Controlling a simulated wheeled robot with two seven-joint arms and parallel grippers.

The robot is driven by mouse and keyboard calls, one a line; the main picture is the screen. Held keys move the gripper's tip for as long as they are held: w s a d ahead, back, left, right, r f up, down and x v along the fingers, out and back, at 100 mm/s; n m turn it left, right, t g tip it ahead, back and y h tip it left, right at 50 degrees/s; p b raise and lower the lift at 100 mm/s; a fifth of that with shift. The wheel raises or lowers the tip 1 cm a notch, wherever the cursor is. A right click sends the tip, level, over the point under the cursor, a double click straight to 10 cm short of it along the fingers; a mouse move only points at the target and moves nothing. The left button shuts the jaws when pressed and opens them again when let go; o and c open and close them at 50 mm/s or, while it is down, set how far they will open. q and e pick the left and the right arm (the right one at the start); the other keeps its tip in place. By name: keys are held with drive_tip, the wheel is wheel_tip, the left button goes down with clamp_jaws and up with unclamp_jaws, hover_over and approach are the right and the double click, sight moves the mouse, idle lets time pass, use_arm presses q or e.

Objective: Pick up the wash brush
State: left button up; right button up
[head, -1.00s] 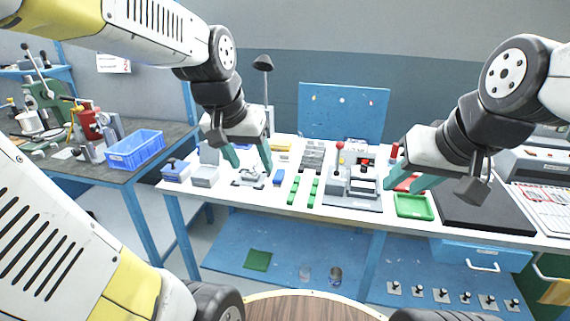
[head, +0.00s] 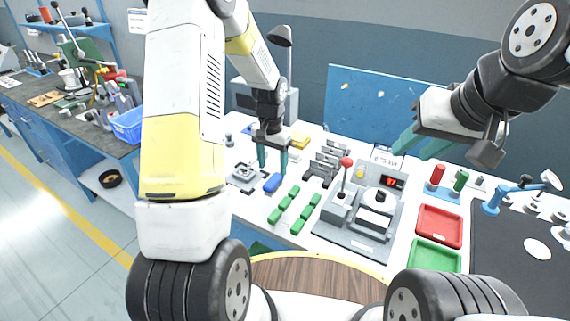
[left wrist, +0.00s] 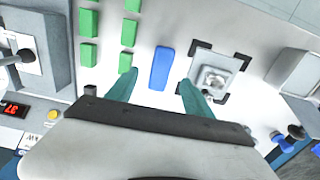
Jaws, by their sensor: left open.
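A blue oblong piece (head: 272,183), which I take to be the wash brush, lies flat on the white bench. It also shows in the left wrist view (left wrist: 161,66). My left gripper (head: 273,162) is open and points down just above it. In the left wrist view the two teal fingers (left wrist: 159,86) stand apart, one on each side of the piece's near end. Nothing is held, and I cannot tell the exact height gap. My right gripper (head: 416,146) has its fingers apart and empty, above the bench further right.
Green blocks (head: 288,204) lie right of the blue piece. A square fixture (head: 243,175) stands left of it. A grey machine with a red-knobbed lever (head: 352,208), a red tray (head: 439,226) and a green tray (head: 434,257) lie further right.

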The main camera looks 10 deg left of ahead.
sight(273, 179)
use_arm(q)
drive_tip(key=f, duration=0.7)
drive_tip(key=shift+w+f, duration=0.25)
clamp_jaws()
